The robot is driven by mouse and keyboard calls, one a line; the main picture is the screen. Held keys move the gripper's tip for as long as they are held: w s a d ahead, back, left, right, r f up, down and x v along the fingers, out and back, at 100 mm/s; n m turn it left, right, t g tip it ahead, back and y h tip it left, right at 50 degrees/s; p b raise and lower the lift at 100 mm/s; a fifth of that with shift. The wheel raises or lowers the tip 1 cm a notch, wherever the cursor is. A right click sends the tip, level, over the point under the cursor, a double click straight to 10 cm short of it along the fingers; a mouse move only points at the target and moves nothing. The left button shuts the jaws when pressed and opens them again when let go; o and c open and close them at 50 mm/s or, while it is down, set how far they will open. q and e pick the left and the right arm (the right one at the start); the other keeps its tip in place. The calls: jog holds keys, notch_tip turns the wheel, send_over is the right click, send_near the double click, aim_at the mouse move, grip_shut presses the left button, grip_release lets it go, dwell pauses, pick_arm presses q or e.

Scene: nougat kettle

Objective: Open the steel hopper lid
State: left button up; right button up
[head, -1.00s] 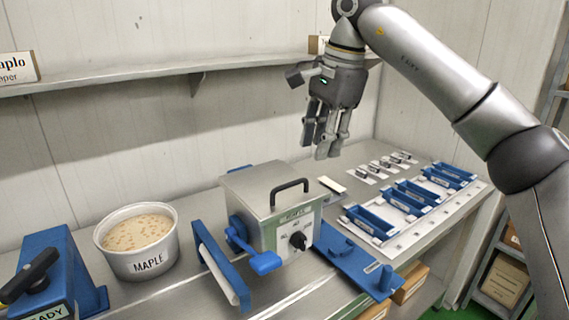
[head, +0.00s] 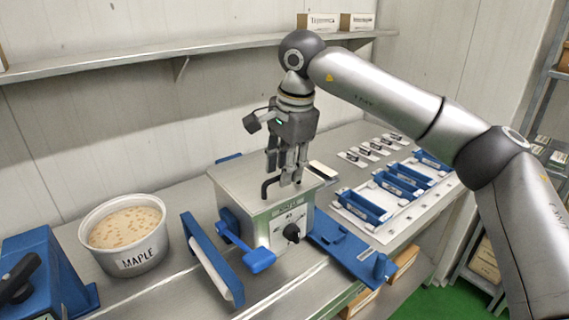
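The steel hopper (head: 268,232) is a box with a black dial on its front, standing on the steel bench. Its flat lid (head: 236,178) lies shut on top. The lid's black handle (head: 266,188) is partly hidden behind my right gripper's fingers. My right gripper (head: 286,180) points down over the lid with its fingers apart, right at the handle. I cannot tell whether the fingers touch the handle. My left gripper is not in view.
A white MAPLE tub (head: 133,262) stands left of the hopper, with a blue device (head: 40,270) beyond it. A blue-framed roller (head: 205,262) and a blue lever (head: 258,260) are close by the hopper. Blue trays (head: 362,207) lie to the right. A wall shelf (head: 130,62) runs behind.

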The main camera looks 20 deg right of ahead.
jog(key=shift+f, duration=0.2)
grip_shut()
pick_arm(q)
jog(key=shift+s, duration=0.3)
